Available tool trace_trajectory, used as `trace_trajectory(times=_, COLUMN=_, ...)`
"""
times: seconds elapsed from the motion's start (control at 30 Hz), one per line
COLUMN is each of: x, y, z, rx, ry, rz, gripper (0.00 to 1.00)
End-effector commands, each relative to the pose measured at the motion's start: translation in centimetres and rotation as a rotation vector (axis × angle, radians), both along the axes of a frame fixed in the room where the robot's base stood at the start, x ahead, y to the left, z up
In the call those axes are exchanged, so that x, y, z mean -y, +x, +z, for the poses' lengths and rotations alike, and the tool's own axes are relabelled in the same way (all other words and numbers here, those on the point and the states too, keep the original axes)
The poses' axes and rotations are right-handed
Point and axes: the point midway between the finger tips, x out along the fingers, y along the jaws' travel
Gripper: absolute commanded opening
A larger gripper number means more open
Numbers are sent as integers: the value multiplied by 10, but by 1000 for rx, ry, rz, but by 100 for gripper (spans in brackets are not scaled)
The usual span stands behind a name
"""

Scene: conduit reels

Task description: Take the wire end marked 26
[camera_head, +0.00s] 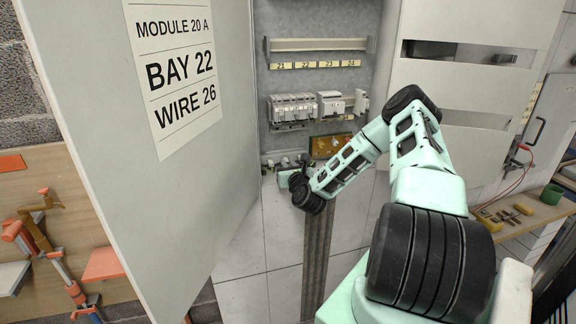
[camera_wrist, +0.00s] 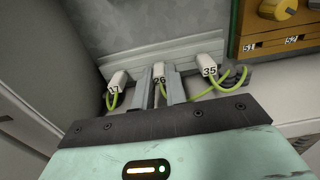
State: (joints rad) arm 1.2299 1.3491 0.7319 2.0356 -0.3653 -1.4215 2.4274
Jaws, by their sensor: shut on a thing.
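The wire end marked 26 (camera_wrist: 159,73) is a white sleeve with a black number and a yellow-green wire below it. It sits between the two grey fingers of my gripper (camera_wrist: 160,84), which are shut on it. It is in front of a pale rail at the bottom of the cabinet. In the head view my gripper (camera_head: 292,178) is low in the open cabinet, and the wire end cannot be made out there. A wire end marked 35 (camera_wrist: 209,66) stands to the right, and another (camera_wrist: 118,80), its number partly unclear, stands to the left.
The open cabinet door (camera_head: 190,190) on the left bears a sign (camera_head: 178,70) reading MODULE 20 A, BAY 22, WIRE 26. Labelled bays (camera_head: 318,65) and breaker modules (camera_head: 293,108) are above my gripper. A brown board (camera_wrist: 275,30) with labels 51 and 52 is close on the right.

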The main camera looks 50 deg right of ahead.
Motion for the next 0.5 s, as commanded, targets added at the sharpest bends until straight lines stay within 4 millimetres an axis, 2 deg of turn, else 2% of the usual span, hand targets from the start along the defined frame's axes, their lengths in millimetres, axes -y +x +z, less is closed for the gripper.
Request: trace_trajectory(times=0.5, x=-4, y=-6, z=0, rx=-1, ry=1, rz=2, gripper=0)
